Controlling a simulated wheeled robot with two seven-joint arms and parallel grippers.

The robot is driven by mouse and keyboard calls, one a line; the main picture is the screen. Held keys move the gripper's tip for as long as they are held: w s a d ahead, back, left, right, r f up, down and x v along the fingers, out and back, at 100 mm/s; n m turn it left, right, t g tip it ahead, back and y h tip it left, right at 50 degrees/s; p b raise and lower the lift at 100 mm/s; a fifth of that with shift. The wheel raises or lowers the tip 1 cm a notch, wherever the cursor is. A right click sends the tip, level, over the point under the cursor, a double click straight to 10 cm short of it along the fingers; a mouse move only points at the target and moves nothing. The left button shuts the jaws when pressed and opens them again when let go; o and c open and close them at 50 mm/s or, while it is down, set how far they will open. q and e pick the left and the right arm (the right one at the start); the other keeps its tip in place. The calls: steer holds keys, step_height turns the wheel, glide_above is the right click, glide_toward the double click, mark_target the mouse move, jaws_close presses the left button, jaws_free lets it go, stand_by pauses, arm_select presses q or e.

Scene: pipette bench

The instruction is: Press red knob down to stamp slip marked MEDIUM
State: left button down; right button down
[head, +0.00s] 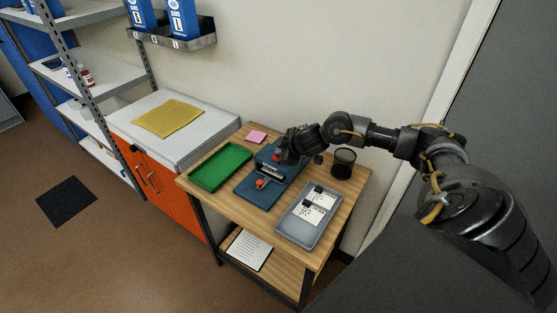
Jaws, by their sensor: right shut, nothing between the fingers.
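A blue stamping stand (247,195) sits in the middle of the wooden table. One red knob (260,183) shows at its front, and a second red spot (276,157) shows at its back beside my right gripper (284,157). A dark bar with a pale label lies between them. My right gripper is shut and empty, over the back of the stand; whether it touches the knob I cannot tell. White slips (314,207) with dark print lie in a grey tray (289,228); their words are too small to read. My left gripper is out of view.
A green tray (220,167) lies left of the stand, with a pink pad (257,137) behind it. A black mesh cup (343,164) stands at the back right.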

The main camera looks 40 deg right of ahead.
steer(key=shift+f+b, duration=0.4)
steer(key=shift+f, duration=0.4)
stand_by(0.4)
steer(key=shift+r, duration=0.15)
steer(key=shift+r+p, duration=1.9)
steer(key=shift+p, duration=0.4)
step_height(320, 180, up, 6)
steer(key=p, duration=0.6)
steer(key=shift+p, duration=0.4)
